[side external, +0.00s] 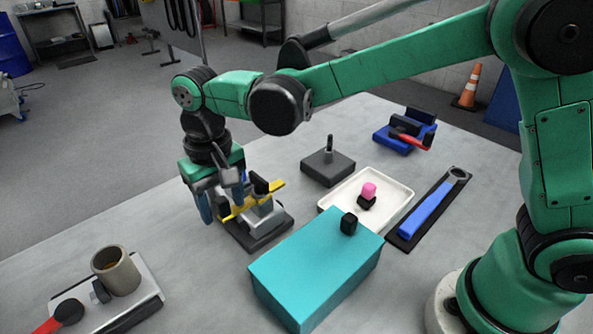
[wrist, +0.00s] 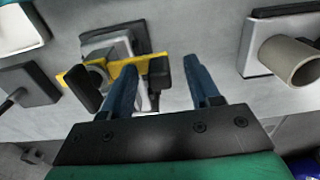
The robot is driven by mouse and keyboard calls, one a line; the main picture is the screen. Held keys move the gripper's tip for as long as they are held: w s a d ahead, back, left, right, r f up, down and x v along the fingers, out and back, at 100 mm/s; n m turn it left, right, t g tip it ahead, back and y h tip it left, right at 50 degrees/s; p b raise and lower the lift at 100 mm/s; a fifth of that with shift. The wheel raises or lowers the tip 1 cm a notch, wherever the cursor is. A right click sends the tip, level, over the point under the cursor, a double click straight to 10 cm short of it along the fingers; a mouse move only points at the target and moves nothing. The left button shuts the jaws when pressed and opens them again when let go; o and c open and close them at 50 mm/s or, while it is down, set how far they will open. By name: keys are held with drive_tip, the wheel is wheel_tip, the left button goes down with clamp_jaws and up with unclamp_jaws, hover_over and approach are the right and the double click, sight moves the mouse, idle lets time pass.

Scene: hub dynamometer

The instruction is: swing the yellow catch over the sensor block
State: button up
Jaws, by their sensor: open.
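The yellow catch (side external: 270,191) is a flat bar lying across a grey fixture on a dark base (side external: 262,243) in the side view. The catch also shows in the wrist view (wrist: 122,66), slanting across the grey block (wrist: 106,46), which looks like the sensor block. A black piece (wrist: 158,74) stands at the catch's right end in the wrist view, and another black piece (wrist: 82,90) is near its left end. My gripper (wrist: 160,66) is open, its blue fingers on either side of the right black piece, nearer the left finger. I cannot tell whether they touch.
A teal box (side external: 315,265) stands right of the fixture. Behind it are a white tray (side external: 402,210) with a pink-topped part, a grey block with a post (side external: 328,165) and a blue-handled wrench (side external: 425,210). A cup-shaped part (side external: 117,272) stands at front left; bare table lies between.

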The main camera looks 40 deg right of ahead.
clamp_jaws()
idle(1.4)
